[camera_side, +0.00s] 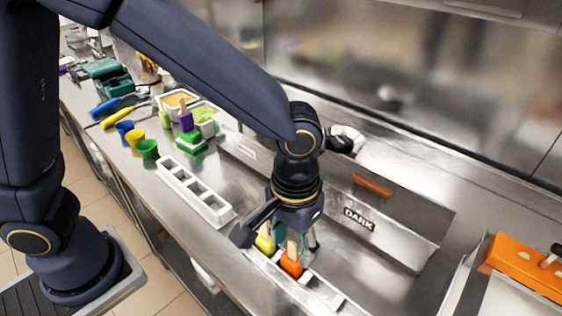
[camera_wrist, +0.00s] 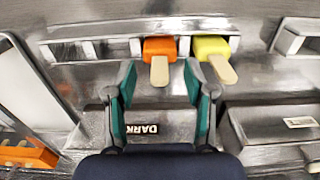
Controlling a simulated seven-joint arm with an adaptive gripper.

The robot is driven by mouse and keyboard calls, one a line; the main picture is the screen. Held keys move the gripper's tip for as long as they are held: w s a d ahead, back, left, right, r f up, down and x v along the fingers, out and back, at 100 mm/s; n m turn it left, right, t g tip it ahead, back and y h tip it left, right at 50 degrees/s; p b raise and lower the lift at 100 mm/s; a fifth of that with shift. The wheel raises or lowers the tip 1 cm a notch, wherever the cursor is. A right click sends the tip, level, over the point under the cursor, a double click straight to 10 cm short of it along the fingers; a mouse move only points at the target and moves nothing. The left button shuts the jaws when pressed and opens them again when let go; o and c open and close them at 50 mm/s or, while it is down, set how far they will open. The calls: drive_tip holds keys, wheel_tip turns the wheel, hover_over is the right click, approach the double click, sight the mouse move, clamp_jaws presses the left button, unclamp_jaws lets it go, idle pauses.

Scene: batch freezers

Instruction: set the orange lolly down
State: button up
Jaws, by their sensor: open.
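The orange lolly (camera_side: 291,266) sits in a slot of the white rack (camera_side: 327,291), with its pale stick upward. In the wrist view the orange lolly (camera_wrist: 159,46) has its stick pointing towards me. A yellow lolly (camera_side: 265,244) sits in the same rack and also shows in the wrist view (camera_wrist: 211,45). My gripper (camera_side: 291,246) is right above the orange lolly. In the wrist view my gripper (camera_wrist: 160,70) is open, with one finger on each side of the stick and gaps between. The fingers partly hide the rack.
A steel bin labelled DARK (camera_side: 400,245) stands behind the rack. A second white rack (camera_side: 185,180) with empty slots lies to the left. Coloured cups (camera_side: 148,149) and trays stand farther back. An orange-topped item (camera_side: 525,268) is at right.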

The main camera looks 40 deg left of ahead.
wheel_tip(320, 180, up, 8)
drive_tip(key=shift+r, duration=0.1)
drive_tip(key=s+a+r+t, duration=0.2)
drive_tip(key=s+a, duration=0.1)
drive_tip(key=a, duration=0.9)
drive_tip(key=s+a+r+t, duration=0.3)
drive_tip(key=s+a, duration=0.1)
drive_tip(key=a, duration=0.7)
drive_tip(key=shift+a+r+t, duration=0.15)
drive_tip(key=shift+a+t, duration=0.15)
drive_tip(key=shift+a, duration=0.05)
